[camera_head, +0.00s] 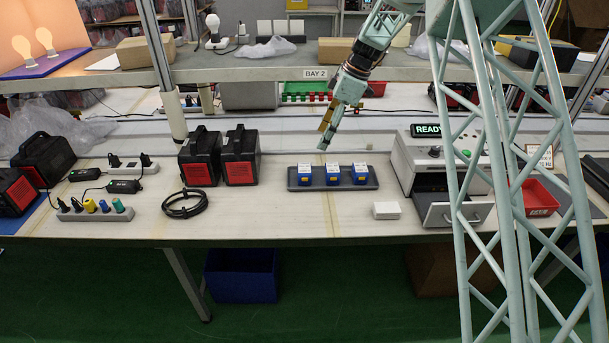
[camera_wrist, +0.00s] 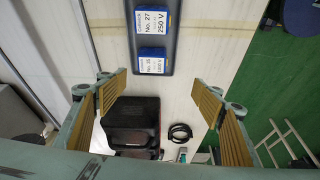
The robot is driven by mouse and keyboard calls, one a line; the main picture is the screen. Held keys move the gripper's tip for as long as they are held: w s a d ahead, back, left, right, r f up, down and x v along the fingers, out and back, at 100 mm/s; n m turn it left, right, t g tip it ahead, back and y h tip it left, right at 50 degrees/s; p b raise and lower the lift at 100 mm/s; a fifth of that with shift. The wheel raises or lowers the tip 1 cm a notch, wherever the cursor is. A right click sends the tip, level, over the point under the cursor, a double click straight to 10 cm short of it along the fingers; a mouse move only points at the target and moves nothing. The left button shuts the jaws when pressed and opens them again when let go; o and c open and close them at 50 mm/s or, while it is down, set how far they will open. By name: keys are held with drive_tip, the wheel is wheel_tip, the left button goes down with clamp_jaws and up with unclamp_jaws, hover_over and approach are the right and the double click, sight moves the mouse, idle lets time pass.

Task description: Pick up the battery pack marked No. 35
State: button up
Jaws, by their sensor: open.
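Three blue battery packs with white tops stand in a row on a dark tray (camera_head: 374,183). In the wrist view, the pack (camera_wrist: 151,61) nearer my gripper has a label that seems to read No. 35, in small print. Above it in that view is a pack (camera_wrist: 153,21) marked No. 27. By the layout, the No. 35 pack is the left one (camera_head: 305,175) in the head view. The third pack (camera_head: 360,174) is outside the wrist view. My gripper (camera_head: 326,138) is open and empty, above and behind the tray; its fingers spread wide in the wrist view (camera_wrist: 162,84).
Black-and-red units (camera_head: 240,156) and a coiled cable (camera_head: 184,203) stand left of the tray. A white box (camera_head: 387,210) lies at its front right, near a machine reading READY (camera_head: 427,130). The shelf (camera_head: 270,69) hangs above the bench's back. The bench front is mostly clear.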

drive_tip(key=n, duration=0.1)
approach(306, 167)
drive_tip(key=shift+v, duration=1.05)
drive_tip(key=shift+d+f, duration=0.15)
drive_tip(key=shift+b+x, duration=0.65)
drive_tip(key=shift+x, duration=3.55)
drive_tip(key=shift+s+f, duration=0.1)
drive_tip(key=shift+a+b+x, duration=0.2)
drive_tip(key=shift+b+x, duration=0.45)
drive_tip(key=shift+x, duration=1.9)
drive_tip(key=shift+c, duration=0.7)
drive_tip(key=c, duration=1.1)
